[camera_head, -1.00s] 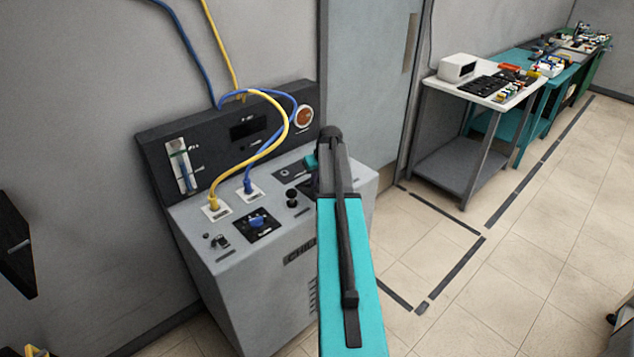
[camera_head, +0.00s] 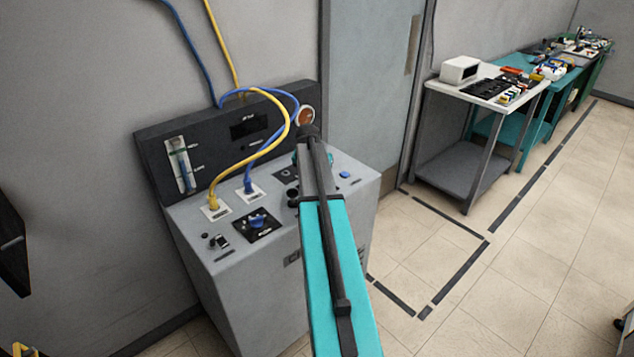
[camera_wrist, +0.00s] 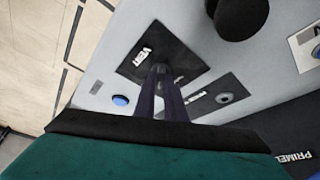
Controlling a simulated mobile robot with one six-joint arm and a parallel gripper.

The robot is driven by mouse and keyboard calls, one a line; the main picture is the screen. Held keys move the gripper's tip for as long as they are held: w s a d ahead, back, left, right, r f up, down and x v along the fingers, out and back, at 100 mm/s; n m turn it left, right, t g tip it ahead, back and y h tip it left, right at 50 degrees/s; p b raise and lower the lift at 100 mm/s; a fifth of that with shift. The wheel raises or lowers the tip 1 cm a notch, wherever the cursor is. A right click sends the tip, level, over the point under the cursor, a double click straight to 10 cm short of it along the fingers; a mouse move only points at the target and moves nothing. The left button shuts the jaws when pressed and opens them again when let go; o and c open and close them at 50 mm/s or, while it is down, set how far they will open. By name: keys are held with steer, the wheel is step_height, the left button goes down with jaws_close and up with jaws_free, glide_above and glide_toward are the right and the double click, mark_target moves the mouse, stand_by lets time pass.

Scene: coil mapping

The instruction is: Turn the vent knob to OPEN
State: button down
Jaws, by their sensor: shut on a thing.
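The vent knob sits on a black plate (camera_wrist: 145,45) lettered "VENT" in the wrist view. My gripper (camera_wrist: 160,72) reaches down onto this plate with its dark fingers close together, shut on the knob. The fingers hide the knob itself, so I cannot see which way it points or read the position marks. In the head view my arm covers the vent plate and the fingertips. The grey chiller cabinet (camera_head: 240,295) carries the plate on its top face.
A blue button (camera_head: 344,175) is right of my arm, also in the wrist view (camera_wrist: 120,100). A black round knob (camera_wrist: 240,14) stands near my fingers. Yellow (camera_head: 262,148) and blue hoses arch over the panel. A blue-handled valve (camera_head: 258,221) is at front left.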

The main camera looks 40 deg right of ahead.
steer(key=m, duration=0.1)
steer(key=m+g+b, duration=0.1)
steer(key=m, duration=0.1)
steer(key=shift+w+a+f+m, duration=0.1)
steer(key=shift+w+m, duration=0.1)
steer(key=shift+m, duration=0.1)
steer(key=shift+m+g+b, duration=0.7)
steer(key=shift+m+g, duration=0.1)
steer(key=shift+m, duration=0.6)
steer(key=c, duration=1.8)
jaws_free()
steer(key=shift+h, duration=0.3)
steer(key=shift+b+v, duration=1.25)
steer(key=shift+v, duration=5.7)
